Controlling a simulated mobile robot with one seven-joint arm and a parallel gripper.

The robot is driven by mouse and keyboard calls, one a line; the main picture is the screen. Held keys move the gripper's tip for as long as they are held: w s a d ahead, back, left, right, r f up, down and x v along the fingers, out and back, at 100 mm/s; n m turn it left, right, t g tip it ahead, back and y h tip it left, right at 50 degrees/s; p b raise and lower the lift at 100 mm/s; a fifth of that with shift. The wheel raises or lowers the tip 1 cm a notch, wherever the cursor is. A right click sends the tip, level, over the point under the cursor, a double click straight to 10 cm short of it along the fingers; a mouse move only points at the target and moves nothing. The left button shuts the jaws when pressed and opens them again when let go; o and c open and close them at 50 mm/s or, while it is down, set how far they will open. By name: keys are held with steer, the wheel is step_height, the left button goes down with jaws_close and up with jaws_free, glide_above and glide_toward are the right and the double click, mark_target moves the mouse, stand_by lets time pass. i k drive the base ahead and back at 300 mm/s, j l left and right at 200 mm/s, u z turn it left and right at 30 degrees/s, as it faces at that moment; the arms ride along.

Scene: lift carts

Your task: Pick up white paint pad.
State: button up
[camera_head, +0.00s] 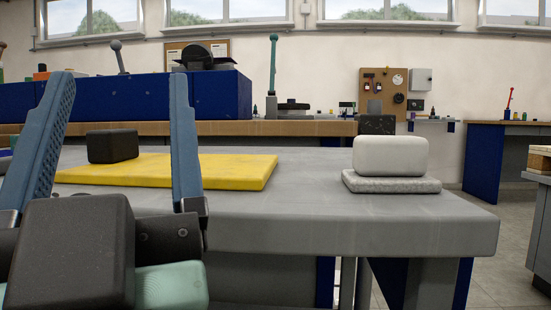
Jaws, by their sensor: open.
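A white rounded block (390,156), which looks like the white paint pad, lies on a thin pale speckled slab (391,183) at the right end of the grey table. My gripper (120,78) is at the left of the view, its two blue fingers wide apart and pointing up in the picture. Nothing is held between the fingers. The gripper is well to the left of the white block and apart from it.
A yellow slab (228,172) lies on the grey table (330,228), with a black block (112,146) on it, seen between my fingers. The tabletop between the yellow slab and the speckled slab is clear. Blue cabinets and a wooden-topped bench (290,128) stand behind.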

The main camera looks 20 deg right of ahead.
mark_target(381, 164)
steer(key=z, duration=0.85)
